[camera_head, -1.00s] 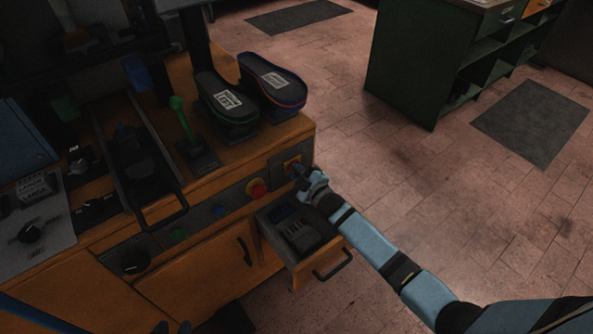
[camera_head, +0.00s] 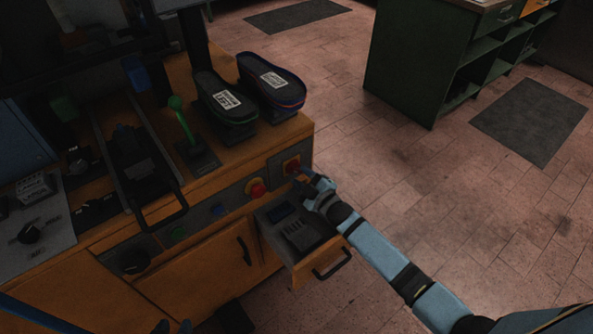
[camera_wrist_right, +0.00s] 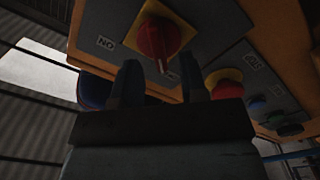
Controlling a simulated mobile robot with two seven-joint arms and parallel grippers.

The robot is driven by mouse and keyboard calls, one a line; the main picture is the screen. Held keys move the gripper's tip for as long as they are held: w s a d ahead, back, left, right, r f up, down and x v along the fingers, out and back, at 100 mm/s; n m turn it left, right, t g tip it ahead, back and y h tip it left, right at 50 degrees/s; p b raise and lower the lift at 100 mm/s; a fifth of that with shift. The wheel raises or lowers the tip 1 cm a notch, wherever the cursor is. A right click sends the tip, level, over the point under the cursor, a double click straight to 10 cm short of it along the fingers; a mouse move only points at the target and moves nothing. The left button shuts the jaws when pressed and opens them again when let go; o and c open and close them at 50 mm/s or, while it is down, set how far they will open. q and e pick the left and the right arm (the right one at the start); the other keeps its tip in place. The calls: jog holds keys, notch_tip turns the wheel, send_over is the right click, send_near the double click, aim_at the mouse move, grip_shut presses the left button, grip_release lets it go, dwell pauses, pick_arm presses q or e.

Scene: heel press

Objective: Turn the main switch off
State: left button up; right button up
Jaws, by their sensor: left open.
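The main switch (camera_head: 292,165) is a red knob on a yellow plate, at the right end of the orange machine's front panel. In the right wrist view the knob (camera_wrist_right: 158,38) fills the top middle, its grip running nearly up and down the picture, with an ON label to its left. My right gripper (camera_head: 306,181) is just in front of and below the switch.
A red emergency button (camera_head: 256,188) on yellow sits left of the switch. An open drawer (camera_head: 296,238) juts out beneath my right gripper. Two shoe soles (camera_head: 228,98) and a green lever (camera_head: 183,120) stand on the machine top.

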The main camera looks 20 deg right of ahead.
jog(key=v, duration=1)
jog(key=shift+s+d, duration=0.1)
jog(key=shift+s, duration=0.1)
